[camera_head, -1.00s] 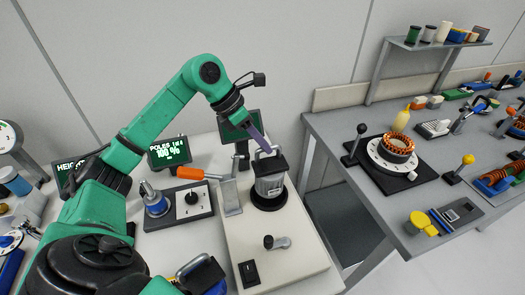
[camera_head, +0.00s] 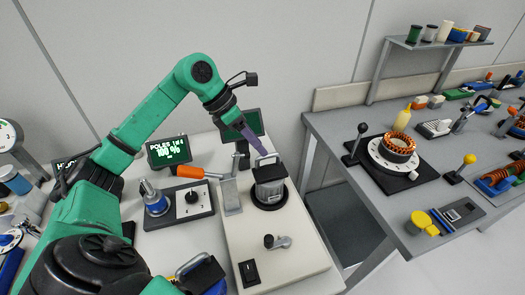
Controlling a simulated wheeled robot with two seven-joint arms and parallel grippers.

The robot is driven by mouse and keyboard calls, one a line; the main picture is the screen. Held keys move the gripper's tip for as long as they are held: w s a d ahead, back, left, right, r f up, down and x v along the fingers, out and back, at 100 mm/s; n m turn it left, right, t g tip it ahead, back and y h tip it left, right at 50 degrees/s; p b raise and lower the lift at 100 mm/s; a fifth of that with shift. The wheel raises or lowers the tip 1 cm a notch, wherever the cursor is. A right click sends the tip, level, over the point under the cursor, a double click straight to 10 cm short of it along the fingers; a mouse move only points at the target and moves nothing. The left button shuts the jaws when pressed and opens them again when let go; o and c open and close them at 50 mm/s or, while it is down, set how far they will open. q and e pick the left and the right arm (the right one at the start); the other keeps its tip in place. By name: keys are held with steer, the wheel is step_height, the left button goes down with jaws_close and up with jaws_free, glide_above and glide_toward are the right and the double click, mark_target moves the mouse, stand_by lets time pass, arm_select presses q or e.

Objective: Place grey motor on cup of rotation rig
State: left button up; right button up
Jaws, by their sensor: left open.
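The grey motor (camera_head: 268,192) has a black top cap with a light handle. It stands upright in the black cup (camera_head: 284,201) on the cream rotation rig (camera_head: 243,232). My left gripper (camera_head: 262,153) is above the motor, with its purple fingers at the cap's handle. It is open; whether a finger touches the handle is too small to tell. The lower part of the motor is hidden inside the cup. My right gripper is not in view.
A small crank (camera_head: 277,241) and a black switch (camera_head: 249,273) are on the rig's front. An orange-handled tool (camera_head: 197,172) lies left of the rig. A grey bench (camera_head: 336,124) stands right.

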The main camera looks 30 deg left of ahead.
arm_select(q)
steer(key=v, duration=0.9)
steer(key=shift+d+f, duration=0.1)
